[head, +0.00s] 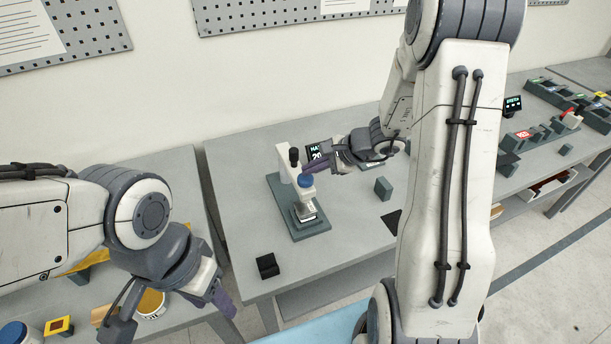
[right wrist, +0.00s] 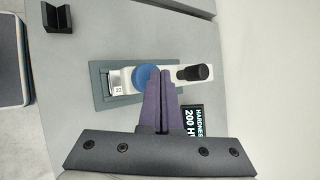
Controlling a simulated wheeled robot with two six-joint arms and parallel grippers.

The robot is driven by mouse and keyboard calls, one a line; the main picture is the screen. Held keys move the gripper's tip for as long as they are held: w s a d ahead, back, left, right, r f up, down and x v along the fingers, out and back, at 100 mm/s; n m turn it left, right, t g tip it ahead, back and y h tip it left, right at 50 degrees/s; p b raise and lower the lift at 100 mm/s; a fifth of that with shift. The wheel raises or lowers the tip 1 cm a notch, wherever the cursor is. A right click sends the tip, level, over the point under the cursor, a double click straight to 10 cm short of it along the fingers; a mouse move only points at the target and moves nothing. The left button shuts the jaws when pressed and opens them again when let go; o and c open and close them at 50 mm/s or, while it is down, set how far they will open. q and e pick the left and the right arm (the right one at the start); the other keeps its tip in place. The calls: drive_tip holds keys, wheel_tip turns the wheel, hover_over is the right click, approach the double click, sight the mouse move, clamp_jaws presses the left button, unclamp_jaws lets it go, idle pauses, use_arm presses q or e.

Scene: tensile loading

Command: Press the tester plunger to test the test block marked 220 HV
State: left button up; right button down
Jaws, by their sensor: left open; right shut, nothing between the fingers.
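The hardness tester (head: 284,171) is white and stands upright on a grey-green base plate (head: 277,192). Its blue plunger cap (head: 306,181) also shows in the right wrist view (right wrist: 144,77). A small test block (right wrist: 117,90), showing "22" with the rest hidden or unreadable, sits below the head on the tester's stage. My right gripper (head: 308,171) is shut and empty; its purple fingertips (right wrist: 163,73) are right beside or over the blue cap. I cannot tell whether they touch it. My left gripper (head: 224,297) is open, low at the left, away from the tester.
A display (right wrist: 190,122) beside the tester reads "HARDNESS 200 H", partly hidden. A black knob (head: 294,156) tops the tester. A black holder (head: 267,265) stands near the table's front-left corner. A grey block (head: 383,188) stands right of the tester. My right arm hides the table's right part.

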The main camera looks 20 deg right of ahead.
drive_tip(key=shift+r+p, duration=1.85)
drive_tip(key=shift+r, duration=0.8)
drive_tip(key=shift+f, duration=0.1)
